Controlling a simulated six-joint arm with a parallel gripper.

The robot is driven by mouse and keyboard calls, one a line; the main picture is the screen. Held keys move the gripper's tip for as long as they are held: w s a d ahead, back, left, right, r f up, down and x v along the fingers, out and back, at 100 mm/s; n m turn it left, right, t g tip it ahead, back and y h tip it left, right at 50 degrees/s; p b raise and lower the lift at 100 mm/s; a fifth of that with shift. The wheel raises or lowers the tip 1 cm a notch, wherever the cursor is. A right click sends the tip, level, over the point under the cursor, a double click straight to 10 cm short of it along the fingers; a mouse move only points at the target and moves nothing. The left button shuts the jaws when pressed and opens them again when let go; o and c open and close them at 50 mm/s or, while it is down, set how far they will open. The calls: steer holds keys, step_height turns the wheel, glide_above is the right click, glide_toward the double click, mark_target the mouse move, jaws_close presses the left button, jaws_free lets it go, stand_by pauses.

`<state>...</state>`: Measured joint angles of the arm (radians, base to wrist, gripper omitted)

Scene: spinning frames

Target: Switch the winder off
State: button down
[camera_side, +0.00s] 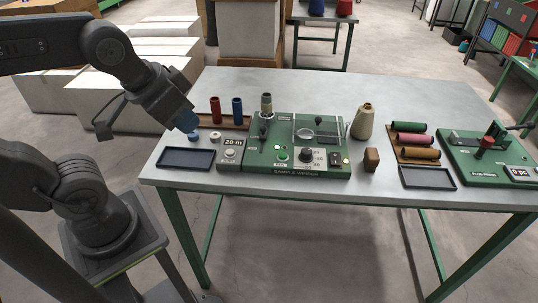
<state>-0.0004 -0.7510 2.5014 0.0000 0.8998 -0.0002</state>
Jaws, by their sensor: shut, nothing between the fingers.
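The green sample winder (312,172) stands in the middle of the grey table. Its front panel carries a green button (283,155) that looks lit, a black dial (306,156) and a switch plate (335,158) at the right. The exact position of the switch is too small to tell. A cone or bobbin (266,104) stands on the winder's back left, and a clear cover (318,126) sits at its back right. My gripper (187,122) is at the table's left side, shut and empty, pointing down. It is left of the winder and apart from it.
Red (215,110) and blue (237,109) spools stand near my gripper. A dark blue tray (187,158) and a counter box (231,150) lie left of the winder. A beige cone (362,121), wooden block (371,160), spool rack and another green machine (485,160) stand to the right.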

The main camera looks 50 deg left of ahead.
steer(key=w+d+r+m, duration=0.1)
steer(key=w+r+m, duration=0.15)
steer(key=w, duration=0.45)
steer(key=m+g+h, duration=0.2)
steer(key=m+g, duration=0.1)
steer(key=m, duration=0.4)
glide_above(337, 155)
steer(key=s+a, duration=0.2)
steer(key=s, duration=0.1)
step_height(337, 155, down, 9)
steer(key=shift+s+d+r+n, duration=0.1)
steer(key=shift+s+d+n, duration=0.05)
steer(key=shift+n, duration=0.1)
steer(key=x, duration=1.2)
steer(key=shift+a+f, duration=0.35)
steer(key=shift+f, duration=0.05)
steer(key=shift+a+f, duration=0.1)
steer(key=shift+f, duration=0.5)
